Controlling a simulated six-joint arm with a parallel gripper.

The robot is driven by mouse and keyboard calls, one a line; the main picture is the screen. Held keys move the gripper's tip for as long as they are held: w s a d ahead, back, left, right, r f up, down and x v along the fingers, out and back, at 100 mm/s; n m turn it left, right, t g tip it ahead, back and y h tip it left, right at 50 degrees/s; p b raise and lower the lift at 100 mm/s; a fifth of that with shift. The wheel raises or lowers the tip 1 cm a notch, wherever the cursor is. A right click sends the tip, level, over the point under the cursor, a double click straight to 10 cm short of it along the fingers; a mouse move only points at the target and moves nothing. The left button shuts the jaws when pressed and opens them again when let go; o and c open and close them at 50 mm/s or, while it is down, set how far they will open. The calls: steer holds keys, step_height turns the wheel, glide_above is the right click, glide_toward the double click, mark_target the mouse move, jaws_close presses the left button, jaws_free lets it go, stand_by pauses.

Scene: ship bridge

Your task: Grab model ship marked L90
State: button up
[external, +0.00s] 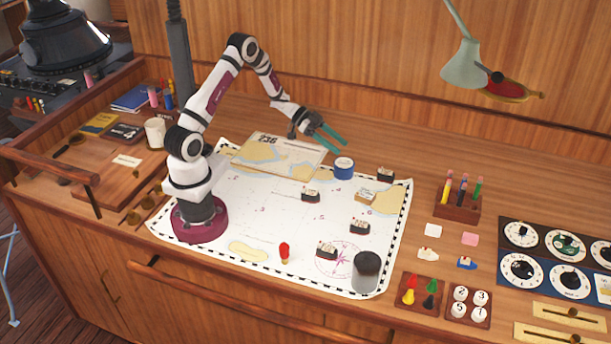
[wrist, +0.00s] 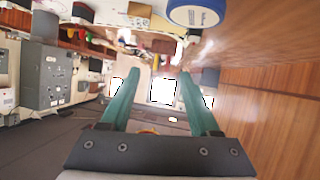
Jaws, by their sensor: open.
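Several small model ships with dark hulls and white tops stand on the chart in the external view: one near the middle (external: 311,195), one at the far right edge (external: 386,174), one right of centre (external: 360,227) and one near the front (external: 326,250). Their markings are too small to read, so I cannot tell which is L90. My gripper (external: 341,142) is open and empty, with teal fingers, in the air above the far side of the chart. In the wrist view its fingers (wrist: 160,74) are spread with nothing between them.
A blue round tin (external: 344,168) stands below my gripper; it also shows in the wrist view (wrist: 194,13). A small tan box (external: 365,197), a red pawn (external: 284,252) and a grey-black cylinder (external: 366,272) stand on the chart (external: 220,215). A pen block (external: 457,207) is to the right.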

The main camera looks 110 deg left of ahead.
steer(key=y, duration=0.2)
glide_toward(386, 174)
steer(key=shift+n+t, duration=0.4)
steer(key=w+f, duration=0.1)
steer(key=w, duration=0.1)
steer(key=w+a+f, duration=0.1)
steer(key=w, duration=0.1)
steer(key=shift+f, duration=0.3)
jaws_close()
